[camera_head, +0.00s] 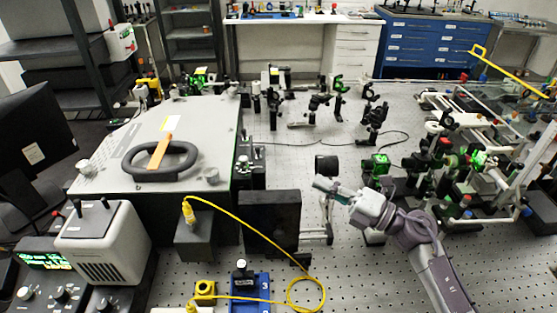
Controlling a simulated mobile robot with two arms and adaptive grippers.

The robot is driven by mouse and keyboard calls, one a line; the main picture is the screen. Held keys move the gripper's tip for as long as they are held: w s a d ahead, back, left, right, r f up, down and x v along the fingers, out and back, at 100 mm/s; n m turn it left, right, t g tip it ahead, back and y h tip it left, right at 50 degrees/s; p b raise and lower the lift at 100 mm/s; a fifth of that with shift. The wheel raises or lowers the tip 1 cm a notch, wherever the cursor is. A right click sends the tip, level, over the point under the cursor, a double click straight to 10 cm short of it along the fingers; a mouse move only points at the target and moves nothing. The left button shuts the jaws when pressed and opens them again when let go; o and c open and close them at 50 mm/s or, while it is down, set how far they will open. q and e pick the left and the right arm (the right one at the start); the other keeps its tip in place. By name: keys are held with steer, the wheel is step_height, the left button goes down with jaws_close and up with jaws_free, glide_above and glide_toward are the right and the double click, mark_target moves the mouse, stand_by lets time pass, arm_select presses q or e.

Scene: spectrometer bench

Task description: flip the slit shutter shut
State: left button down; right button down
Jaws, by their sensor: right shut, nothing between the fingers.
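My right gripper (322,186) reaches in from the lower right. Its fingers are shut and empty, pointing left, above the bench near the upper right corner of a black upright panel (270,222). The large grey spectrometer box (205,130) stands left of the gripper, with a black ring handle on its lid. Small black fittings (248,172) sit at the box's right side, to the left of the gripper and apart from it. I cannot make out the slit shutter or its position among these dark parts. My left gripper is not in view.
A yellow cable (250,230) loops from a grey block to the bench front. A blue mount (250,290) stands there. A black round optic (327,165) stands just behind my gripper. Crowded optics and rails (470,150) fill the right. The perforated bench top (290,150) has bare room mid-back.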

mark_target(258, 153)
steer(key=p+x, duration=0.5)
steer(key=x, duration=0.9)
steer(key=shift+w, duration=0.15)
steer(key=shift+w, duration=0.1)
